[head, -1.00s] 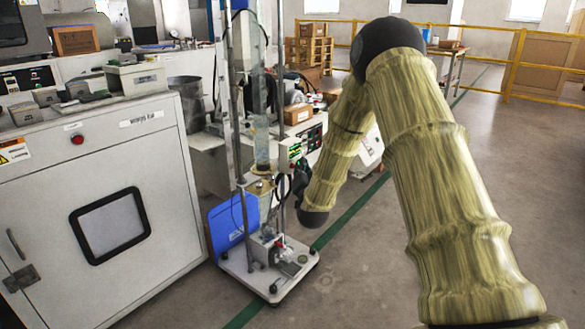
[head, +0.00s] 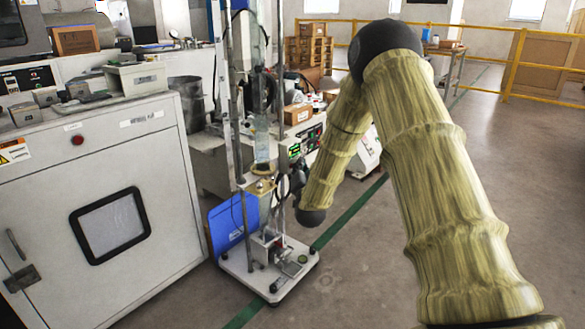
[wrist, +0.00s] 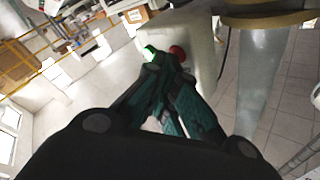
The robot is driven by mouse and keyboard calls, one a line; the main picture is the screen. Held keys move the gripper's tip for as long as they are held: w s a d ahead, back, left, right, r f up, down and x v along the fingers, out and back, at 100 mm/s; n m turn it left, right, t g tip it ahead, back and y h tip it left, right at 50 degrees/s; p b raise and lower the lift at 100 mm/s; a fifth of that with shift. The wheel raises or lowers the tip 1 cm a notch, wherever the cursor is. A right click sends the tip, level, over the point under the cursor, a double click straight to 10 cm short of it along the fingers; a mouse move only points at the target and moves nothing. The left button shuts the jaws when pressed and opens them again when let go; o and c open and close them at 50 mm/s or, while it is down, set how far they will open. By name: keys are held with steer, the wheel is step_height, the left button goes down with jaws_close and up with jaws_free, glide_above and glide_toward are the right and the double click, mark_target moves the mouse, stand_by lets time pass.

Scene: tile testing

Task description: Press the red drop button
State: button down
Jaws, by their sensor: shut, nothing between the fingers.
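In the wrist view a round red button (wrist: 179,53) sits on a pale box (wrist: 192,32). A bright green spot (wrist: 149,50) shows to its left. My gripper (wrist: 165,58) is shut and empty, its teal fingertips just in front of the box, between the green spot and the red button. The fingers cover part of the red button's lower left edge. I cannot tell whether they touch it. In the head view my gripper (head: 298,178) is a dark shape beside the test stand's column (head: 238,130). The button cannot be made out there.
The stand's base plate (head: 268,270) lies low on the floor, with a blue panel (head: 232,222) behind. A white cabinet (head: 100,215) with its own red knob (head: 77,139) stands left. A panel with displays (head: 305,143) is behind my gripper. Open floor lies right.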

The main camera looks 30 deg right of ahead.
steer(key=shift+s, duration=0.1)
steer(key=shift+s+d+p, duration=0.35)
steer(key=shift+s+p, duration=0.05)
steer(key=shift+s, duration=0.35)
steer(key=s, duration=0.1)
steer(key=s+d+p, duration=0.1)
steer(key=s, duration=0.1)
steer(key=s+d, duration=0.1)
steer(key=shift+s+p, duration=0.3)
steer(key=shift+p, duration=0.1)
stand_by(0.3)
steer(key=shift+a, duration=0.1)
stand_by(0.6)
